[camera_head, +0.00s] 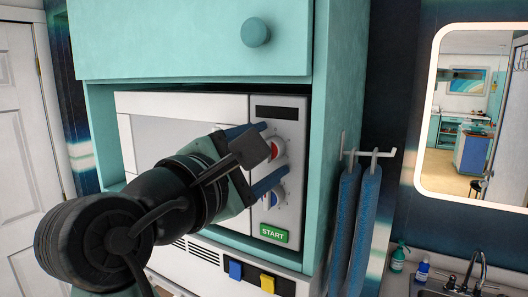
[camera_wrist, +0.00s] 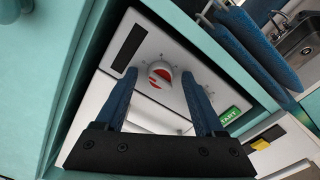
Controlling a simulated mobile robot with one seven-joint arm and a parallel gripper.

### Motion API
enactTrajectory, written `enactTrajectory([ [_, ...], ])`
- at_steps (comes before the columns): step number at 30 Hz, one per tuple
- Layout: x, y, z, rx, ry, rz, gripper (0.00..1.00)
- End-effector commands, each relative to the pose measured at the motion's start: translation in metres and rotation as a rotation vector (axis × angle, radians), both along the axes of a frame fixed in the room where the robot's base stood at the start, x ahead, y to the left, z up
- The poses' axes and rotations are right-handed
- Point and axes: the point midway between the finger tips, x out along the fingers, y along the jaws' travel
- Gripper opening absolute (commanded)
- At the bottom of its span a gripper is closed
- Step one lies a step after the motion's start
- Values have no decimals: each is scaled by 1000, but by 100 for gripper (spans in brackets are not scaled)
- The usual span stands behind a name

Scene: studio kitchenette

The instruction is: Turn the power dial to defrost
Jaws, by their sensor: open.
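The white microwave (camera_head: 180,104) has a control panel with a dark display, two dials and a green START button (camera_head: 273,233). The upper dial (camera_head: 275,148) is red and white; it shows more fully in the wrist view (camera_wrist: 160,75). The lower dial (camera_head: 279,196) is blue and white, partly covered by my lower finger in the head view. Which is the power dial, and the small markings, cannot be read. My gripper (camera_head: 272,150) is open, its two blue fingers pointing at the panel. In the wrist view the fingers (camera_wrist: 159,76) appear on either side of the red dial; contact is unclear.
A teal cabinet (camera_head: 330,60) frames the microwave closely. Blue towels (camera_head: 356,215) hang from a rack at its right. Blue (camera_head: 235,270) and yellow (camera_head: 267,283) tabs sit below. A sink faucet (camera_head: 468,275) and mirror (camera_head: 475,110) are further right.

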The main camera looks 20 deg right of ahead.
Motion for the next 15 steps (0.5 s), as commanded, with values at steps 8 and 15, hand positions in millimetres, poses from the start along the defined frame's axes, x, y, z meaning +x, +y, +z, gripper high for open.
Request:
enactTrajectory([
  [8,-9,14,-2,-1,-3,3,71],
  [15,-41,55,-4,-1,-7,5,71],
])
